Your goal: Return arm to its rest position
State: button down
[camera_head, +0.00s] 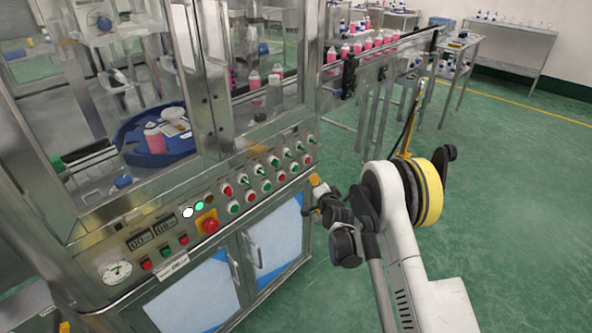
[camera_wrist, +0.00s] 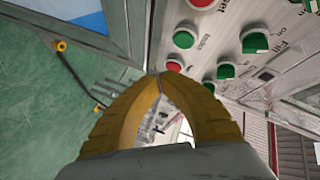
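My gripper (camera_head: 316,183) is in front of the right end of the machine's button panel (camera_head: 237,236), close to its lower edge. In the wrist view its two yellow fingers (camera_wrist: 158,78) curve together and meet at the tips, with nothing held between them. Green and red buttons (camera_wrist: 184,39) show just beyond the fingertips. I cannot tell whether the fingertips touch the panel. My arm comes up from the lower right of the head view.
The crimping machine's cabinet doors (camera_head: 205,292) stand at the left. A conveyor (camera_head: 395,47) carrying several pink bottles runs from its right side. Tables (camera_head: 515,32) stand at the back right. Green floor (camera_head: 520,170) on the right is free.

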jog(key=s+d+r+n+g+h, duration=0.15)
jog(key=s+r, duration=0.25)
jog(key=r, duration=0.5)
jog(key=s+d+r+n+g+y, duration=0.1)
jog(key=s+d+r+n, duration=0.2)
jog(key=r, duration=0.6)
jog(key=s+d+r+n+g+h, duration=0.1)
jog(key=s+d+r, duration=0.15)
jog(key=s, duration=0.55)
jog(key=s+d+r+n+g+h, duration=0.15)
jog(key=s+r, duration=0.25)
jog(key=s, duration=0.4)
jog(key=s+d+f+n+g, duration=0.1)
jog(key=s+d+f, duration=0.1)
jog(key=s, duration=1.1)
jog(key=s+d+f+n+g, duration=0.1)
jog(key=s+d, duration=0.3)
jog(key=s, duration=0.9)
jog(key=shift+d+f+g+h, duration=0.4)
jog(key=shift+g, duration=0.2)
